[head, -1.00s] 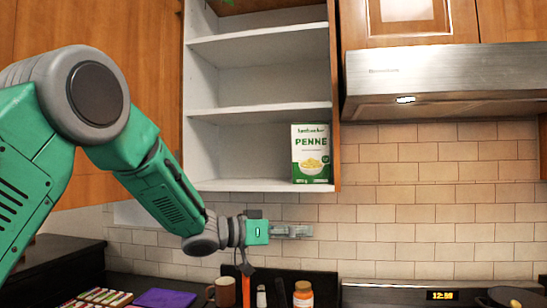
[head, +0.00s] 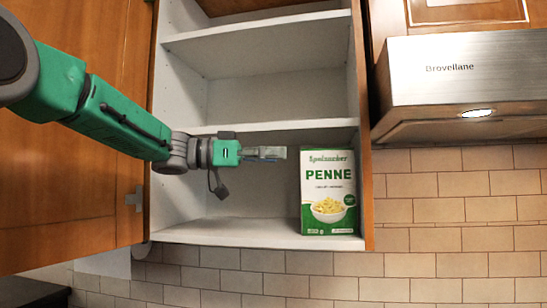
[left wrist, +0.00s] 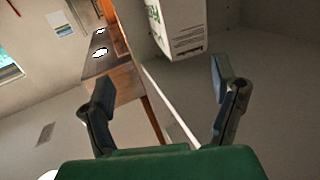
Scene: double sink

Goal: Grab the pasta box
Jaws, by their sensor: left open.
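The pasta box (head: 328,194) is white and green, marked PENNE, and stands upright on the bottom shelf of the open cabinet, at its right side. My left gripper (head: 272,153) is to the left of the box, near the height of its top, with a gap between them. In the left wrist view the two fingers of my left gripper (left wrist: 163,95) are spread with nothing between them. My right gripper is not in view.
The white cabinet's bottom shelf (head: 240,230) is bare left of the box. Another shelf (head: 265,129) runs just above the box and gripper. The cabinet's wooden right edge (head: 364,120) is close beside the box. A steel range hood (head: 460,75) is at the right.

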